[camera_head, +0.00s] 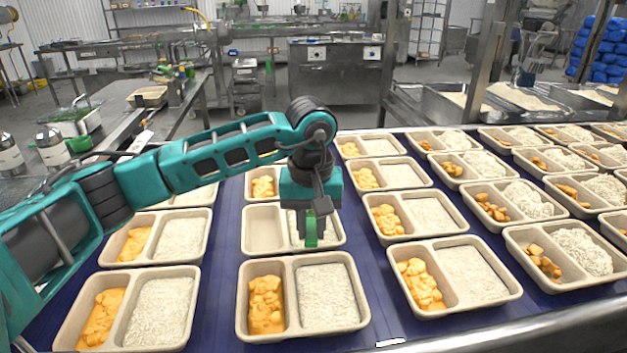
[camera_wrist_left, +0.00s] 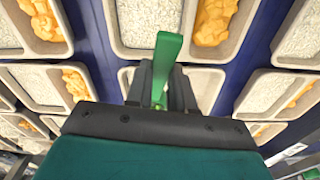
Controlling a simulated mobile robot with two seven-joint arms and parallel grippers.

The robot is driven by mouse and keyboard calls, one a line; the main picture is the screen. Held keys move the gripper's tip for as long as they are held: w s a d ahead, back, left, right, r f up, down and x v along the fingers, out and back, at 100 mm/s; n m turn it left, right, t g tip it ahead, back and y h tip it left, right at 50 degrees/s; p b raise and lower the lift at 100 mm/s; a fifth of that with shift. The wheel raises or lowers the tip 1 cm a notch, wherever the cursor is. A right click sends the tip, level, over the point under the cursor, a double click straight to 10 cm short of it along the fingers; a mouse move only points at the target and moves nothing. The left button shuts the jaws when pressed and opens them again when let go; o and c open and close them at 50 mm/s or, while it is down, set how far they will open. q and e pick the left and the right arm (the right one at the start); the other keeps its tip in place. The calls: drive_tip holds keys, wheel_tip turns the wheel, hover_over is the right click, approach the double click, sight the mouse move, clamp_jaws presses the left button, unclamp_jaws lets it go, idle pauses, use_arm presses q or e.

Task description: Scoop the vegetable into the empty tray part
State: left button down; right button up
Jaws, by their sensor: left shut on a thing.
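My left gripper (camera_head: 311,215) is shut on a green utensil (camera_head: 311,232), above the right part of a beige two-part tray. The green piece also shows between the fingers in the left wrist view (camera_wrist_left: 167,55); its scooping end cannot be made out. The tray's left part (camera_head: 263,230) is bare. Its right part holds pale rice (camera_head: 328,233), partly hidden by the gripper. Orange vegetable (camera_head: 266,303) fills the left part of the tray in front, with rice beside it. My right gripper is not in view.
Similar trays with orange pieces and rice stand in rows on the blue belt (camera_head: 218,250), with narrow gaps between them. Metal bins of pale grain (camera_head: 525,98) stand at the back right. A steel side table (camera_head: 150,125) is at the left.

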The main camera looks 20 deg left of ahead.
use_arm(q)
drive_tip(key=w+n, duration=0.2)
drive_tip(key=w, duration=0.1)
drive_tip(key=w+a+r+n, duration=0.1)
drive_tip(key=w+n, duration=0.2)
drive_tip(key=w+a+r+n, duration=0.1)
drive_tip(key=w+n, duration=0.1)
drive_tip(key=w, duration=0.1)
drive_tip(key=shift+w+a, duration=0.2)
drive_tip(key=shift+w, duration=0.05)
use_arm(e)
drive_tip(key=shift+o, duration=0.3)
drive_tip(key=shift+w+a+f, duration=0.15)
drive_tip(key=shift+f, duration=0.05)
use_arm(q)
drive_tip(key=w+a+f+n+g, duration=0.1)
drive_tip(key=w+a+f+n, duration=0.2)
drive_tip(key=n, duration=1)
drive_tip(key=s+a+r+t+h+b, duration=0.3)
drive_tip(key=a+r+t+h, duration=0.1)
drive_tip(key=a+h, duration=0.2)
drive_tip(key=s+a+r+t+h+b, duration=0.3)
drive_tip(key=a+r+t+h+b, duration=0.1)
drive_tip(key=a+h, duration=0.2)
drive_tip(key=shift+s+h+b, duration=0.25)
drive_tip(key=shift+h+b, duration=0.05)
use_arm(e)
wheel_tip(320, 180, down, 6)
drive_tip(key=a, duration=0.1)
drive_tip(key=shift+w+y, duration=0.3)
